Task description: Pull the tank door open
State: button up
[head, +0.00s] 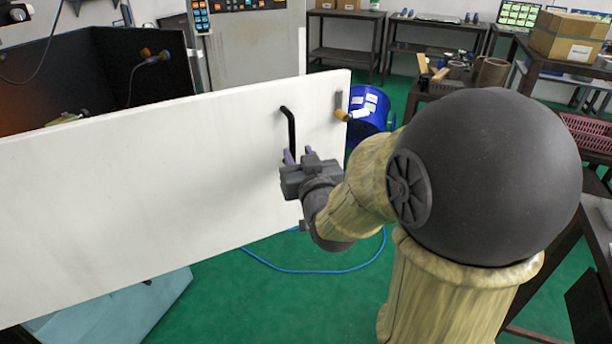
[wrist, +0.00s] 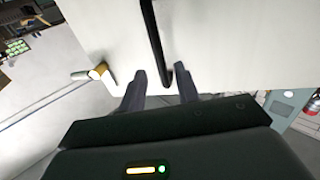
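The tank door (head: 150,165) is a wide white panel crossing the left and middle of the head view. A black bar handle (head: 291,130) stands on its face near the right end. My gripper (head: 300,155) is at the handle's lower part. In the wrist view, the handle (wrist: 152,40) comes down between the two fingertips of my gripper (wrist: 160,69). The fingers are apart, with a gap visible on each side of the bar. A latch with a yellow-and-white knob (head: 350,115) is at the door's right edge; the knob also shows in the wrist view (wrist: 90,73).
A dark-walled enclosure (head: 150,85) stands behind the door. A blue drum (head: 367,108) is behind its right edge. A blue hose (head: 310,270) lies on the green floor below. Tables with boxes (head: 568,37) stand at the right. Open floor lies below the door.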

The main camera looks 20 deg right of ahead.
jog(key=shift+s+a+b, duration=0.2)
jog(key=shift+s+b, duration=2.2)
jog(key=shift+b, duration=0.15)
jog(key=shift+c, duration=0.2)
jog(key=shift+f, duration=0.15)
jog(key=c, duration=0.4)
jog(key=shift+f, duration=0.35)
grip_shut()
jog(key=s+a+f+g, duration=0.1)
jog(key=s+f+g, duration=0.2)
jog(key=f+g, duration=0.9)
jog(key=s+a+f+g+y, duration=0.1)
jog(key=s+a+f+g, duration=0.1)
jog(key=s+f, duration=0.7)
notch_tip(320, 180, down, 3)
jog(key=shift+f+n+g, duration=0.1)
jog(key=shift+n+g, duration=0.2)
jog(key=shift+g, duration=0.4)
